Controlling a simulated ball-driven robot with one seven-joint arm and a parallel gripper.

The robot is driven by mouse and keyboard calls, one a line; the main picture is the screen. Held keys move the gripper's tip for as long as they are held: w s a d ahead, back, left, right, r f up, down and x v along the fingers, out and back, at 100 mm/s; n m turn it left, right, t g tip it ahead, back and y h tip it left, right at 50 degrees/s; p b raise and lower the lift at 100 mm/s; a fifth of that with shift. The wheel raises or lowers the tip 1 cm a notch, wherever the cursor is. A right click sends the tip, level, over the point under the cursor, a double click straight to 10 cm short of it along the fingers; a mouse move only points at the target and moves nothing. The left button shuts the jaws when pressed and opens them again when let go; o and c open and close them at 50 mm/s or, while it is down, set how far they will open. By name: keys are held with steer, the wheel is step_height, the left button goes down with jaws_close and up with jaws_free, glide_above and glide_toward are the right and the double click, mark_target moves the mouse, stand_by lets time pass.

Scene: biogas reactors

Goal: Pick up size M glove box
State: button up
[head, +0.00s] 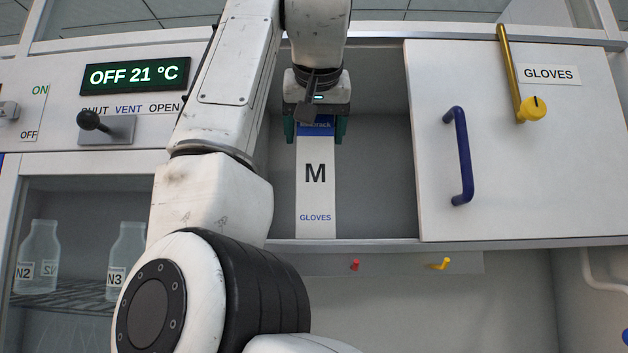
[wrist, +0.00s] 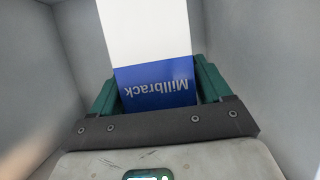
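The size M glove box (head: 315,190) is a tall white box marked "M" and "GLOVES" with a blue band. It stands upright in the open compartment, its lower end at the front edge. My gripper (head: 315,130) is at its top, with one green finger on each side. In the wrist view, the blue "Millbrack" band (wrist: 158,88) lies between the fingers of my gripper (wrist: 155,82). Both fingers are very close to the box sides; whether they press on it I cannot tell.
The compartment (head: 385,150) has free room right of the box. A white sliding panel (head: 560,170) with a blue handle (head: 461,155) covers the right part. Below are a red peg (head: 355,265) and a yellow peg (head: 441,264). Bottles (head: 38,258) stand behind glass at left.

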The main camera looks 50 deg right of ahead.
jaws_close()
steer(key=shift+r, duration=0.1)
stand_by(0.4)
steer(key=shift+r, duration=0.1)
